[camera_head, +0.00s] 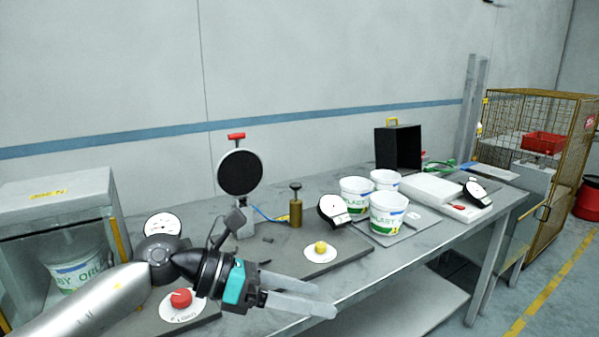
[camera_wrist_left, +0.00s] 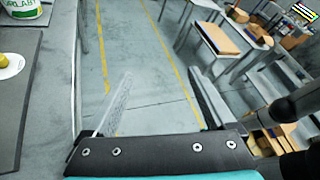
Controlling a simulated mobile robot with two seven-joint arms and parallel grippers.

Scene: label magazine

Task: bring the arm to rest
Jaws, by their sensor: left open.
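My left gripper (camera_head: 312,297) reaches in from the lower left in the head view, over the front edge of the workbench (camera_head: 420,235). Its two fingers are spread apart with nothing between them. In the left wrist view the open fingers (camera_wrist_left: 160,100) frame bare floor beyond the bench edge. The fingers appear clear of the bench and of the things on it. My right gripper is in neither view.
White tubs (camera_head: 388,214) stand farther right. A black disc on a stand (camera_head: 240,172) rises behind. Open floor (camera_wrist_left: 150,75) lies in front of the bench.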

